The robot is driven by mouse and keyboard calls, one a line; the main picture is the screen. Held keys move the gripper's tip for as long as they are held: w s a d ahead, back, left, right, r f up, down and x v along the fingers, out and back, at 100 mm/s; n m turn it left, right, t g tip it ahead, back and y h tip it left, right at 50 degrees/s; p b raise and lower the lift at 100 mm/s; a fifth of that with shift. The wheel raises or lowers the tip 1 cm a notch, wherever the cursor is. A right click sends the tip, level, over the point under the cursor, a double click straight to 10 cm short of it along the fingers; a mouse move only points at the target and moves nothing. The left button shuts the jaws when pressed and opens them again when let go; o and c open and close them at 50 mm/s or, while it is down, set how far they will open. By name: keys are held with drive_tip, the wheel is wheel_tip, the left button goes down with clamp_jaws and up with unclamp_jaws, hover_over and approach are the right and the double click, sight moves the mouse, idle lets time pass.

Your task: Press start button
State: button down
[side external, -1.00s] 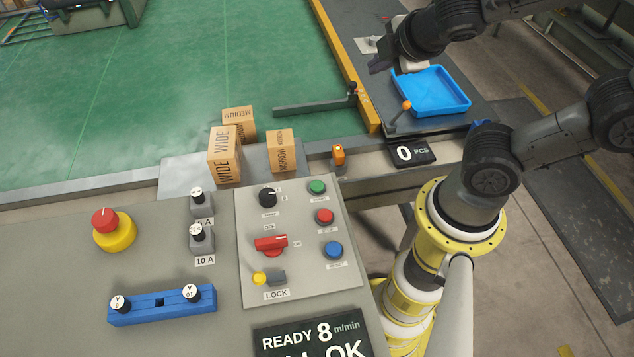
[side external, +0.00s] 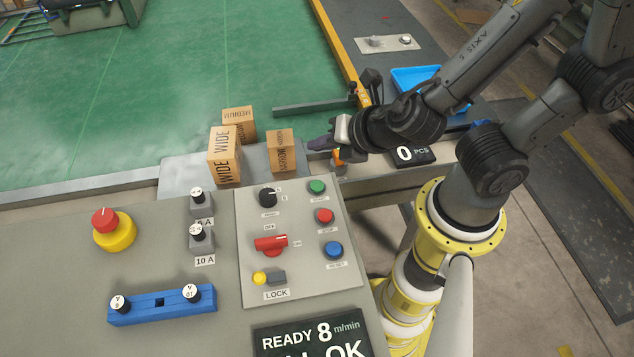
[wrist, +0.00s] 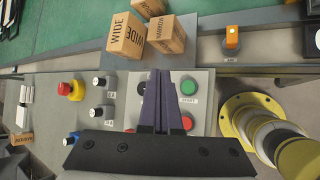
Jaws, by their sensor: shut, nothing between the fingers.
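The green start button (side external: 317,187) sits at the upper right of the control panel (side external: 250,230), above a red button (side external: 325,216) and a blue button (side external: 334,250). In the wrist view the green button (wrist: 188,87) shows just right of the fingertips, with a START label below it. My gripper (side external: 312,144) is shut and empty. In the side view it is beyond the panel's far edge, right of the narrow box, apart from the button. In the wrist view its closed fingers (wrist: 158,75) cover part of the panel.
Cardboard boxes marked WIDE (side external: 224,157), MEDIUM (side external: 238,122) and NARROW (side external: 281,150) stand behind the panel. A red knob on a yellow base (side external: 114,230) is at left. A blue tray (side external: 413,77) lies partly behind my arm.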

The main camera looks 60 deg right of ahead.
sight(320, 189)
drive_tip(key=shift+f, duration=0.1)
drive_tip(key=shift+f, duration=4.3)
drive_tip(key=shift+f, duration=0.45)
